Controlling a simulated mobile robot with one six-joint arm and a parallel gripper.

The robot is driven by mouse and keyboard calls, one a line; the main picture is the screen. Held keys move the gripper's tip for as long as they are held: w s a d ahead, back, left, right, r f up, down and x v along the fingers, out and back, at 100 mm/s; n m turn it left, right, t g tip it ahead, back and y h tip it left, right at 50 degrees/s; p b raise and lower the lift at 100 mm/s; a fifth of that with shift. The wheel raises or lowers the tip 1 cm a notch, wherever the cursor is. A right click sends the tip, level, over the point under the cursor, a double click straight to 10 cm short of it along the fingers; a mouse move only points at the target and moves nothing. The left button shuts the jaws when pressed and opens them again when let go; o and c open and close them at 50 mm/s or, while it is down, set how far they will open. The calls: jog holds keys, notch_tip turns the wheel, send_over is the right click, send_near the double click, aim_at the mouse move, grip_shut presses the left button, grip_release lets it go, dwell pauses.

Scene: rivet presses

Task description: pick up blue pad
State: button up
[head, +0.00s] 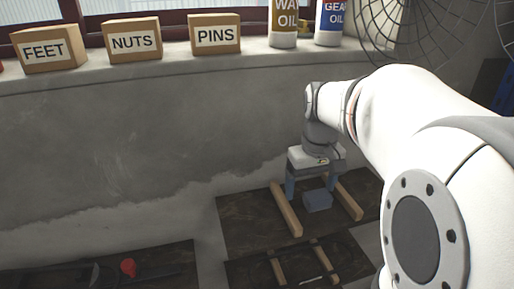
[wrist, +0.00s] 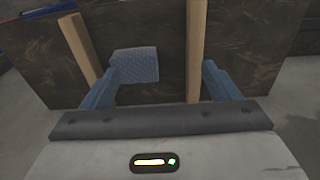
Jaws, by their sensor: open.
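The blue pad (head: 317,201) is a small block lying on a dark board between two wooden strips. In the wrist view the blue pad (wrist: 136,65) shows a dotted face and sits nearer the left finger. My gripper (head: 311,188) is above the same board, with its blue fingers spread apart. In the wrist view my gripper (wrist: 165,84) has an empty gap between its fingers, and the pad appears beyond the fingertips, left of the middle. I cannot tell whether the left finger touches it.
Wooden strips (head: 286,209) and (head: 343,196) flank the pad. A second board (head: 250,272) with wooden strips lies in front. A board at lower left holds a red item (head: 128,267). Boxes marked FEET (head: 50,50), NUTS (head: 133,41) and PINS (head: 214,36) stand on the ledge.

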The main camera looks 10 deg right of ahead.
aim_at(318, 195)
jog(key=shift+g, duration=0.3)
jog(key=w+d, duration=0.1)
jog(key=w+d+r, duration=0.1)
jog(key=d, duration=0.1)
jog(key=shift+w+d+r, duration=0.1)
jog(key=shift+w+d, duration=0.4)
jog(key=shift+d, duration=0.1)
jog(key=f, duration=0.2)
jog(key=f+p, duration=0.1)
jog(key=f, duration=0.2)
jog(key=f+p, duration=0.1)
jog(key=f, duration=0.1)
jog(key=shift+s+a+f, duration=0.15)
jog(key=shift+s+f, duration=0.15)
jog(key=shift+c, duration=0.4)
jog(key=c, duration=1)
